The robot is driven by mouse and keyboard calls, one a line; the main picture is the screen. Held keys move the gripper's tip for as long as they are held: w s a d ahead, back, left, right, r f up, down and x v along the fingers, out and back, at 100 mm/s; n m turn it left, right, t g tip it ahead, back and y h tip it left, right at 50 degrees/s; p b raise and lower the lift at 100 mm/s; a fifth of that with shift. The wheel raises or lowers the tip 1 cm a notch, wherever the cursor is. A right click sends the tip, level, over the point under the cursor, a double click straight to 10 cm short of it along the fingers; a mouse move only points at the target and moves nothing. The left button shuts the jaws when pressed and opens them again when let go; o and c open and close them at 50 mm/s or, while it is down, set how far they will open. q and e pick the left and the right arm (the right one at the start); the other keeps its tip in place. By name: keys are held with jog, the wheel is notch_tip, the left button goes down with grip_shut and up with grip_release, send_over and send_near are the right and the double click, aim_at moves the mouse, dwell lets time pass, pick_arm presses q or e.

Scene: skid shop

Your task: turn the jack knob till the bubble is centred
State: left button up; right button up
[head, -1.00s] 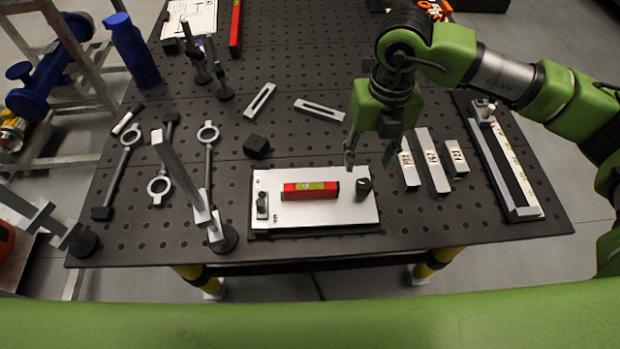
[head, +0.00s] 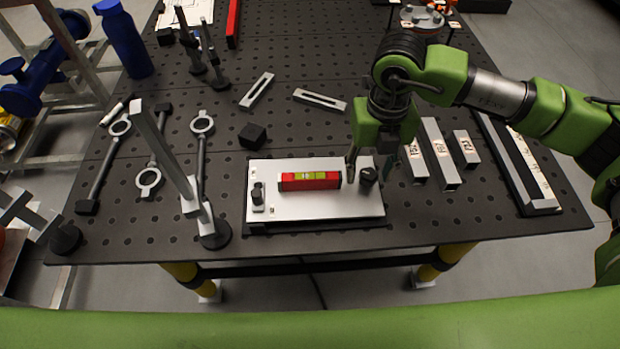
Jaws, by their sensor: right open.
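A white levelling plate (head: 300,208) lies near the front edge of the black table. A red spirit level (head: 310,181) with a yellow-green vial lies across it; the bubble is too small to place. The dark jack knob (head: 368,176) stands at the plate's right end. My right gripper (head: 371,169) points down over that end, its jaws open, one finger left of the knob and the other behind its right side. I cannot tell whether either finger touches the knob. My left gripper is not in view.
Labelled metal blocks (head: 438,155) stand just right of the gripper, with a long channel fixture (head: 520,170) beyond. A black cube (head: 252,136) sits behind the plate. A clamp post (head: 165,150) and eye bolts (head: 202,160) are on the left.

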jog(key=shift+b, duration=0.3)
dwell(0.5)
jog(key=c, duration=1)
jog(key=shift+f, duration=0.1)
